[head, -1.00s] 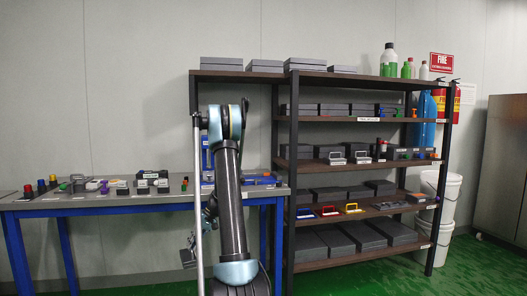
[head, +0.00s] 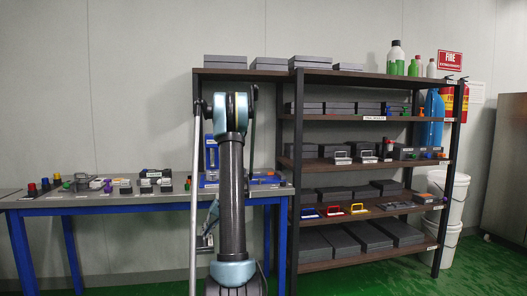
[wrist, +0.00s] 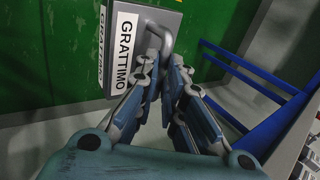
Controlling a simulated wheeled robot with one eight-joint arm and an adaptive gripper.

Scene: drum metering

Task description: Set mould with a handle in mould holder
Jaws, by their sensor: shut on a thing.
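My gripper (wrist: 164,68) is shut on the handle of a grey block-shaped mould (wrist: 148,18) with a white label reading GRATTIMO, in the wrist view. The mould is beyond the fingertips at the top, partly cut off by the frame edge, over green floor. In the head view my arm hides most of the gripper; a small grey part shows low beside the arm, below table height. I cannot tell for certain which item is the mould holder. A blue upright device (head: 211,155) stands on the table's right end, partly behind my arm.
The blue-legged table (head: 120,200) holds several small blocks and coloured knobs. A dark shelf rack (head: 297,150) with boxes and handled items stands right of my arm. White buckets (head: 447,205) stand past it. A blue table frame (wrist: 250,75) shows near the gripper in the wrist view.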

